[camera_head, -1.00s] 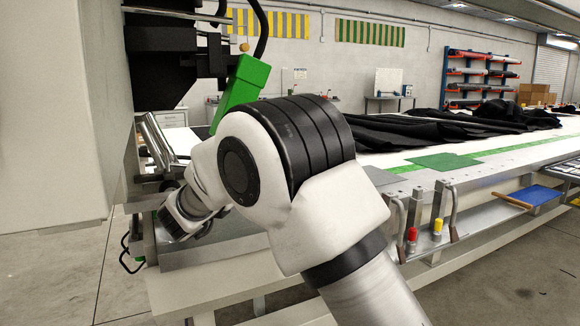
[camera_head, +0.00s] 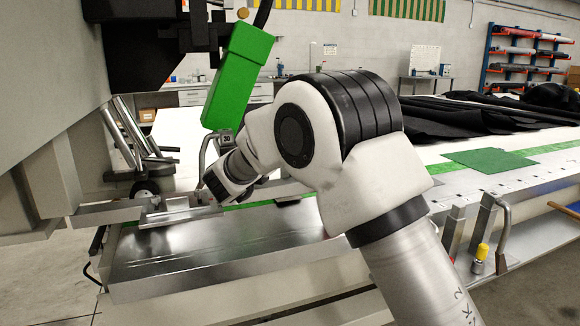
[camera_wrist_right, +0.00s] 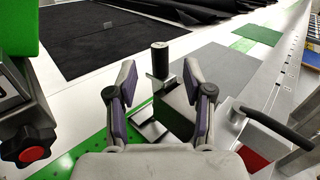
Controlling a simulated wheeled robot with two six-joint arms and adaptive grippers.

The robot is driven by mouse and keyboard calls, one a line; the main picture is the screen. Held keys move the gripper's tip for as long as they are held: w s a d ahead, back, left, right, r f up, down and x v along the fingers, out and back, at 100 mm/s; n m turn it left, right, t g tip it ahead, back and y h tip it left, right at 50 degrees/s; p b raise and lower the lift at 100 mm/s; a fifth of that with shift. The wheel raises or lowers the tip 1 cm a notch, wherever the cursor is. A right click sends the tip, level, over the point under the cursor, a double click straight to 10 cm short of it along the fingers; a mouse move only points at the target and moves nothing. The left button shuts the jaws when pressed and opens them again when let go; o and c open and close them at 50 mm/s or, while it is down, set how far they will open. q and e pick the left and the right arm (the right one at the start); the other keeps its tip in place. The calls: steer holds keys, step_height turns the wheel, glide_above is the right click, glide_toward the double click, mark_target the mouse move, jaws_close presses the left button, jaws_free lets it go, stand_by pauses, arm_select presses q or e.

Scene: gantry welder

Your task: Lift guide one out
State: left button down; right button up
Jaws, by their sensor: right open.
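A part with a black cylindrical knob (camera_wrist_right: 160,60) on a short metal stem shows in the right wrist view. It rises from a dark grey block (camera_wrist_right: 176,112) and a small steel bracket on the white and green bed. It looks like a guide, but I see no label there naming it guide one. My right gripper (camera_wrist_right: 159,88) is open, and its two fingers stand apart on either side of the stem, with no contact visible. In the head view my right arm crosses the middle and its own wrist hides the fingers. My left gripper is not in view.
A green box (camera_head: 238,76) of the welder hangs just above my right wrist. A steel plate (camera_head: 215,250) lies below it. A yellow-capped holder (camera_head: 481,254) and curved handle stand at the table's edge. Black fabric (camera_head: 470,120) covers the far table.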

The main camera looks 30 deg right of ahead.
steer(key=x, duration=0.5)
steer(key=shift+w+d+f+p, duration=0.1)
steer(key=shift+d+f+p, duration=0.1)
steer(key=shift+d+p, duration=0.2)
steer(key=shift+a, duration=0.15)
jaws_close()
steer(key=shift+r, duration=0.1)
steer(key=shift+r, duration=0.15)
